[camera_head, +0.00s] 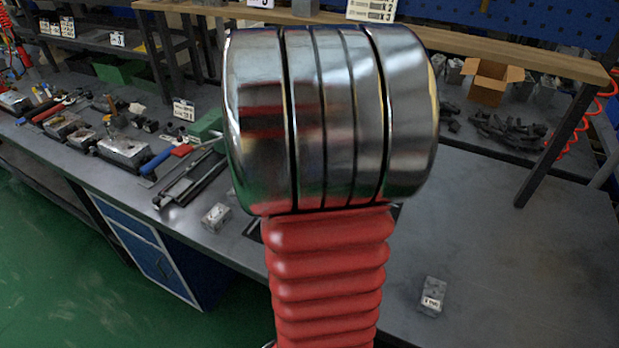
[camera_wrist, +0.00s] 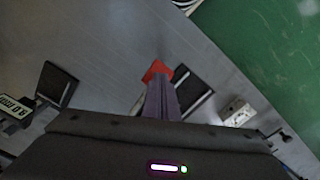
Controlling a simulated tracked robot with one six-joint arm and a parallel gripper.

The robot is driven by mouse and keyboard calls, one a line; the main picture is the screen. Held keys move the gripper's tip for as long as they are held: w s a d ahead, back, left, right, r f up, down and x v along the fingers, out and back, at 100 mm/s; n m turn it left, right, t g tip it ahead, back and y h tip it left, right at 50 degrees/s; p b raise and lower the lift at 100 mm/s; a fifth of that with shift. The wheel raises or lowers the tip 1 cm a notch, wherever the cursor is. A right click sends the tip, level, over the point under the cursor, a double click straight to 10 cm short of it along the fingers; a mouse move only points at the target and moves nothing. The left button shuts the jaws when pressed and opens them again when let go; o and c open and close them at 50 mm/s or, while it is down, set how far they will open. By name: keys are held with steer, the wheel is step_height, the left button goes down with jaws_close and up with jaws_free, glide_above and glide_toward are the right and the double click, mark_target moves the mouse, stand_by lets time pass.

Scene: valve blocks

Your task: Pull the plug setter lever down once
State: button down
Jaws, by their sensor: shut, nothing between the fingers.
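My gripper (camera_wrist: 162,88) shows in the wrist view as narrow grey-purple fingers, shut together with nothing between them. A small red piece (camera_wrist: 157,70) shows right at the fingertips; I cannot tell whether it is the lever's handle or whether the fingers touch it. Dark plates (camera_wrist: 55,86) lie on the grey bench on both sides of the fingers. In the head view my arm's metal and red ribbed parts cover the middle, so my gripper, the plug setter and its lever cannot be made out there.
A small grey block (camera_head: 216,217) lies on the bench left of my arm, and a labelled block (camera_head: 432,297) lies to the right. Tools (camera_head: 181,151) and metal parts crowd the left bench. A cardboard box (camera_head: 489,82) stands at the back. The right bench is mostly clear.

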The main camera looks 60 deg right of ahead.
steer(key=shift+w+d+r, duration=0.1)
steer(key=shift+d+r, duration=0.05)
steer(key=shift+r, duration=1.9)
step_height(320, 180, up, 12)
steer(key=shift+r, duration=0.25)
steer(key=w+a+n+t, duration=0.1)
steer(key=a+n, duration=0.4)
steer(key=a, duration=1)
steer(key=w+a+f+n+t, duration=0.1)
steer(key=a+n+t, duration=0.3)
steer(key=a, duration=1.1)
steer(key=shift+w+a+f+n+t, duration=0.15)
steer(key=shift+w+a+n+t, duration=0.2)
steer(key=shift+n, duration=0.65)
